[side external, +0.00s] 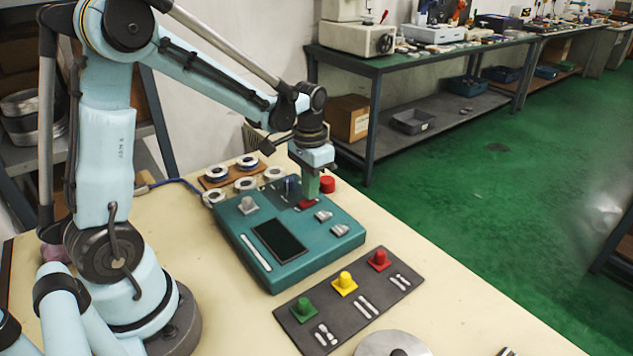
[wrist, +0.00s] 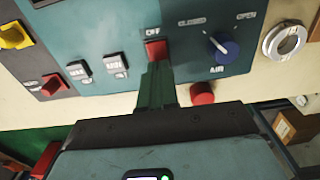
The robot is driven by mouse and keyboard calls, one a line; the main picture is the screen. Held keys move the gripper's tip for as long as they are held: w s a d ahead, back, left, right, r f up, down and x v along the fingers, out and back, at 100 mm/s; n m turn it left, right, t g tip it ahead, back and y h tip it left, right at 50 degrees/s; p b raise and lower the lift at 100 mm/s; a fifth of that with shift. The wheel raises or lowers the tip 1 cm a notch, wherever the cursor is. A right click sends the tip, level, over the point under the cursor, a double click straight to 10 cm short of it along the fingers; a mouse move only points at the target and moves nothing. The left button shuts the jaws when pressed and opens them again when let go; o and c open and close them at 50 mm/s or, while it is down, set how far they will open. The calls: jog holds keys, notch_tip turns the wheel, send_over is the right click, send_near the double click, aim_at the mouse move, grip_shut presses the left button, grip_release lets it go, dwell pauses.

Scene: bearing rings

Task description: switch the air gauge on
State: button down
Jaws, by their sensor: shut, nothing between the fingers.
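The air gauge (side external: 312,264) is a teal box with a dark screen on the table. Its red switch (wrist: 156,49) sits on a darker panel, with the word OFF beside it. The switch also shows in the side external view (side external: 306,204), partly behind the gripper. My gripper (wrist: 157,68) is shut and empty, its green fingertips right at the switch's edge; I cannot tell if they touch. In the side external view my gripper (side external: 311,194) points down over that panel. A blue AIR knob (wrist: 228,51) has its white pointer turned toward CLOSED.
Two grey buttons (wrist: 116,66) and a red cylinder (wrist: 203,93) are close to the gripper. White rings (side external: 245,184) lie behind the gauge, some on a brown board. A dark plate (side external: 330,310) with green, yellow and red knobbed pieces lies in front.

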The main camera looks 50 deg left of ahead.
jog(key=shift+f, duration=0.4)
dwell(0.3)
jog(key=shift+r, duration=3.55)
jog(key=s+d+r+t, duration=0.2)
jog(key=s+d+t, duration=0.5)
jog(key=s+d, duration=0.1)
jog(key=shift+s+d, duration=0.25)
jog(key=shift+s, duration=0.1)
jog(key=c, duration=1.8)
grip_release()
jog(key=shift+r, duration=0.1)
